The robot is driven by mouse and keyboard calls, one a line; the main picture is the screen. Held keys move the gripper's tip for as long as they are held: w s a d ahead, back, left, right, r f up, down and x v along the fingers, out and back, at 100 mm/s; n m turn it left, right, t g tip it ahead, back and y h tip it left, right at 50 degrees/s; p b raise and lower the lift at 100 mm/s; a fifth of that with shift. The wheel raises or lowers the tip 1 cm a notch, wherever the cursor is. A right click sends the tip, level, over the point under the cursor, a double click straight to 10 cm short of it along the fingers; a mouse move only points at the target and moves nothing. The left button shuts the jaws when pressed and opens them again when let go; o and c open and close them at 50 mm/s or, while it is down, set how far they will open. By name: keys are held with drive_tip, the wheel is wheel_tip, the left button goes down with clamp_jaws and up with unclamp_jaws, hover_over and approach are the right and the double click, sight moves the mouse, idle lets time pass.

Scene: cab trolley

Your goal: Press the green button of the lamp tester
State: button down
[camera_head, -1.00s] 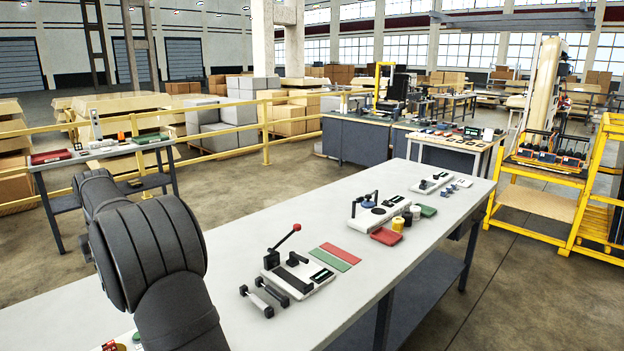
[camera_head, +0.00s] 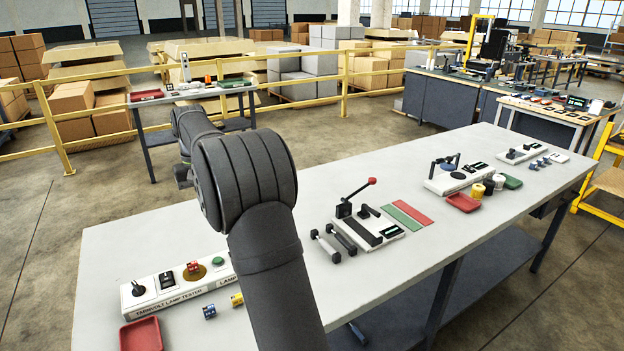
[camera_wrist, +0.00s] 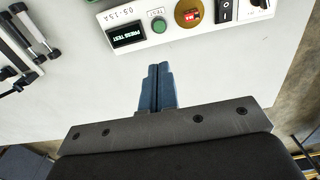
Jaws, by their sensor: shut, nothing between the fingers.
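The lamp tester (camera_head: 160,303) is a long white box at the front left of the bench, with a black knob, a black rocker switch and a red lamp on a brass disc. Its green button (camera_head: 218,261) shows just left of my arm. In the wrist view the tester (camera_wrist: 185,37) lies at the top, with the green button (camera_wrist: 158,24) between the red lamp and a display reading "PRESS TEST". My gripper (camera_wrist: 158,66) is shut and empty, its blue fingertips apart from the button in the picture and pointing toward the tester. My arm hides part of the tester's right end in the head view.
A red tray (camera_head: 141,335) and blue (camera_head: 209,312) and yellow (camera_head: 237,299) small cylinders lie in front of the tester. Right of my arm are black-ended bars (camera_head: 326,246) and a lever fixture (camera_head: 376,238). Bare bench lies behind the tester.

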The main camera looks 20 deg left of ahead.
drive_tip(key=n+t+h, duration=0.1)
drive_tip(key=n+t, duration=0.8)
drive_tip(key=n, duration=0.7)
hover_over(214, 262)
wheel_tip(214, 262, down, 7)
drive_tip(key=shift+f, duration=0.15)
drive_tip(key=shift+f, duration=4.35)
drive_tip(key=shift+f, duration=0.4)
